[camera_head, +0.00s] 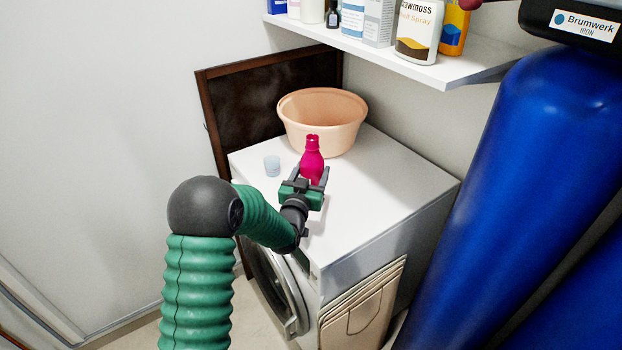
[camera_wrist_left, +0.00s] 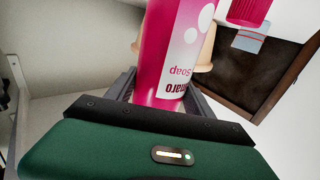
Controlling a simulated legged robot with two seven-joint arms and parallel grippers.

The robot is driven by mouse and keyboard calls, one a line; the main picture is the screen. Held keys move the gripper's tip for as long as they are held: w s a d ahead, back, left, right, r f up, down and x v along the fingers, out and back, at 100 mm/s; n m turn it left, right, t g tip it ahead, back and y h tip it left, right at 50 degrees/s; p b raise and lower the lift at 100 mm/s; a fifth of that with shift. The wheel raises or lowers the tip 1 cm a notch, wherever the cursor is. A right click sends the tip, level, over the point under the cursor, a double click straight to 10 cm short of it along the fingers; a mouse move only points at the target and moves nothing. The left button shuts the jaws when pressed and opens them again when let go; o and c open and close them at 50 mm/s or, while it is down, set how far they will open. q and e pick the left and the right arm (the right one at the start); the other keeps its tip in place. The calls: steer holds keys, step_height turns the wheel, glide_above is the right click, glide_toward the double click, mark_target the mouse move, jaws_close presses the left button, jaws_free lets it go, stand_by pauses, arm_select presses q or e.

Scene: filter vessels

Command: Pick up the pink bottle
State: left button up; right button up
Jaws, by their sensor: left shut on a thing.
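The pink bottle (camera_head: 312,160) is upright above the white washing machine top in the head view, with a narrow neck. My left gripper (camera_head: 309,178) is shut on its lower part, one finger on each side. In the left wrist view the pink bottle (camera_wrist_left: 165,50) stands between the fingers of my left gripper (camera_wrist_left: 160,92), its white label upside down. I cannot tell whether its base touches the machine top. My right gripper is not in view.
A small pale cup (camera_head: 272,166) stands left of the bottle. A peach basin (camera_head: 322,122) is behind it. The white washing machine (camera_head: 375,185) has free room at right. A shelf (camera_head: 440,72) with several containers is above. A large blue vessel (camera_head: 520,170) stands at right.

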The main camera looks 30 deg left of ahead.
arm_select(q)
steer(key=shift+w+d+f, duration=0.1)
steer(key=shift+w+f, duration=0.1)
steer(key=shift+c, duration=1.2)
steer(key=shift+s, duration=0.1)
steer(key=shift+c, duration=1.1)
steer(key=shift+s+a+f, duration=0.2)
steer(key=shift+s+a, duration=0.05)
steer(key=shift+a, duration=0.45)
jaws_close()
steer(key=shift+w+d+r, duration=0.1)
steer(key=shift+d, duration=0.2)
